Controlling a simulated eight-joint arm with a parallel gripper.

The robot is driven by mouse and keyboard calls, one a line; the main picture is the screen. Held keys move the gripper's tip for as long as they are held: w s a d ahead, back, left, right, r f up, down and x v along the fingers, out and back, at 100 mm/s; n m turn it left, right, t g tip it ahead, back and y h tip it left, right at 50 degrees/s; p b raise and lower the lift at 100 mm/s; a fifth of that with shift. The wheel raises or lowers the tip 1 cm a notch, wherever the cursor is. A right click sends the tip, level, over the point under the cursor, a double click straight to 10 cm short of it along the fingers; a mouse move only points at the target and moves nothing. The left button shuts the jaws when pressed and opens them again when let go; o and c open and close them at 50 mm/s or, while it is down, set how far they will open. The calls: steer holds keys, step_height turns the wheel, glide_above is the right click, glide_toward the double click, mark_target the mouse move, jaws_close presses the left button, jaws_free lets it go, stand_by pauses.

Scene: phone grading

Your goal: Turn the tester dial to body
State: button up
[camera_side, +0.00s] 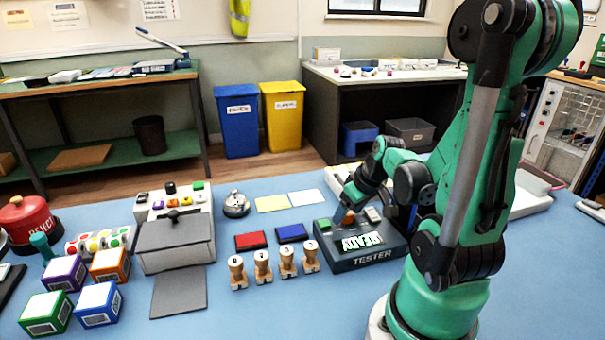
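The tester (366,260) is a dark box with a bright READY display (362,241) and the word TESTER on its front. A green button or pad (324,223) sits at its top left. A small orange-brown part (348,217) and a pale part (373,214) also sit on its top. I cannot tell which of these is the dial, and its setting is too small to read. My gripper (347,205) points down over the top of the tester, close to the orange-brown part. I cannot tell whether it touches that part, or whether its fingers are open.
Several wooden stamps (262,266) stand left of the tester, with red (250,241) and blue (291,232) ink pads behind them. A silver bell (236,205), a grey-lidded box (176,240) and several coloured boxes (98,304) lie farther left. The blue table front centre (270,315) is clear.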

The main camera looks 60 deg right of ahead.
jaws_close()
steer(key=shift+m, duration=0.5)
steer(key=m+h, duration=0.1)
steer(key=m, duration=0.2)
steer(key=shift+a+m+g, duration=0.1)
steer(key=shift+m+g, duration=0.2)
steer(key=shift+g, duration=0.1)
steer(key=shift+w+m+g+h, duration=0.1)
steer(key=shift+m+g+h, duration=0.25)
steer(key=shift+m, duration=0.7)
steer(key=shift+m+g+h, duration=0.35)
steer(key=shift+m, duration=0.7)
steer(key=shift+o, duration=0.2)
jaws_free()
